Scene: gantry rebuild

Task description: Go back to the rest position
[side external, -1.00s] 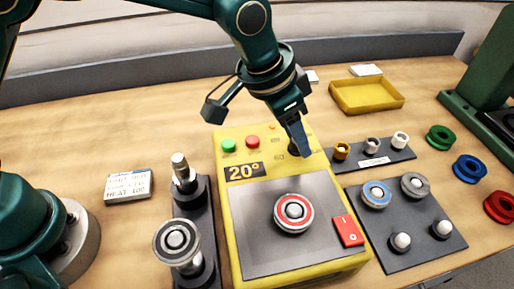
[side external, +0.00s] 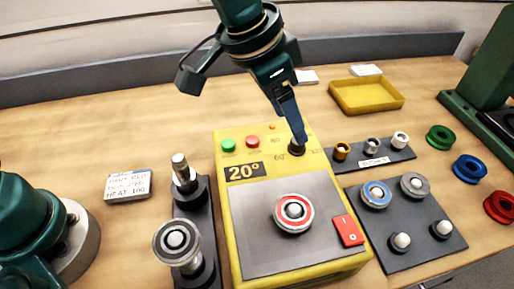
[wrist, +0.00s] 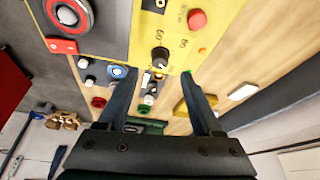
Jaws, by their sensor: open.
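My gripper (side external: 292,112) is above the back right part of the yellow heater box (side external: 232,215), close to its black knob (side external: 297,147). In the wrist view my gripper (wrist: 165,82) has its two fingers spread wide with nothing between them. The knob (wrist: 160,57) shows just beyond the gap between the fingertips. I cannot tell from the side view whether a finger touches it. The box reads 20° on its display (side external: 244,171). A part with a red ring (side external: 294,212) sits on its grey plate.
A black stand with metal parts (side external: 187,240) is left of the box. Dark racks with small parts (side external: 405,235) are on its right, with coloured rings (side external: 469,168) beyond. A yellow tray (side external: 366,95) lies at the back.

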